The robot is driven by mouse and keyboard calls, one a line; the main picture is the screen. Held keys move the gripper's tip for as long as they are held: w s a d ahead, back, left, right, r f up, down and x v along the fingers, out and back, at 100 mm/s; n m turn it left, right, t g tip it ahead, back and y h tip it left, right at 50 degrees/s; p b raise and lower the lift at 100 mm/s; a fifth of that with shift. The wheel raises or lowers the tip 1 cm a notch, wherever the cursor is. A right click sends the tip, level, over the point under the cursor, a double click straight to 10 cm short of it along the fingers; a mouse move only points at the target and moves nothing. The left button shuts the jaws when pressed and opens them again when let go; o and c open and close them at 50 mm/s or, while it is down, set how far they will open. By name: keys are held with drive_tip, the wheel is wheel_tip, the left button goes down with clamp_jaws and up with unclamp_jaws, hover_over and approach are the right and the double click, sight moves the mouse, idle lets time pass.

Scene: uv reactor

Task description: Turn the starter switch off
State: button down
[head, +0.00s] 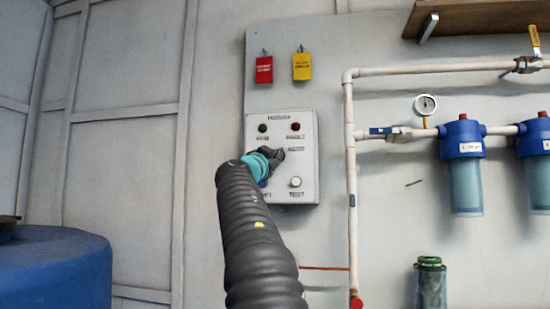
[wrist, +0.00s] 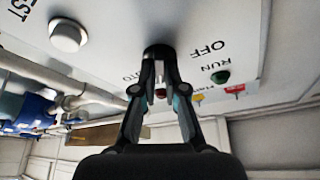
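The control box (head: 307,180) hangs on the grey wall panel in the head view. My gripper (head: 274,158) reaches to the middle of its face and hides the starter switch there. In the wrist view the switch is a black round knob (wrist: 158,49), between a printed OFF label (wrist: 208,49) and a partly hidden label on the other side. My gripper (wrist: 159,76) has its fingertips close together at the knob, one on each side, with a narrow gap between them. It looks shut on the knob; the knob's pointer is hidden, so its setting cannot be read.
The box also carries a green lamp (head: 262,128), a red lamp (head: 296,126) and a white test button (head: 295,182). A white pipe (head: 349,140) runs close at the right. Blue filters (head: 463,140) hang farther right. A blue barrel (head: 55,265) stands lower left.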

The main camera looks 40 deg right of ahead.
idle(0.4)
drive_tip(key=shift+s+d+r+n+t+y+p, duration=0.15)
drive_tip(key=shift+n+t+y, duration=0.8)
drive_tip(key=shift+n, duration=1.85)
drive_tip(key=shift+s+n+t+y+p, duration=0.1)
drive_tip(key=shift+n+t+y+p, duration=0.2)
drive_tip(key=shift+n+t+y, duration=1.6)
drive_tip(key=shift+s+d+r+n+t+h+p, duration=0.1)
drive_tip(key=shift+n+t+h+p, duration=0.2)
drive_tip(key=shift+n, duration=3.4)
drive_tip(key=shift+f+n+t+y, duration=0.15)
drive_tip(key=shift+n+t+y, duration=0.15)
drive_tip(key=shift+n, duration=0.2)
drive_tip(key=c, duration=1.2)
unclamp_jaws()
drive_tip(key=shift+c, duration=0.2)
drive_tip(key=shift+f, duration=0.1)
drive_tip(key=v, duration=0.7)
drive_tip(key=shift+s+a, duration=0.15)
drive_tip(key=shift+s, duration=0.05)
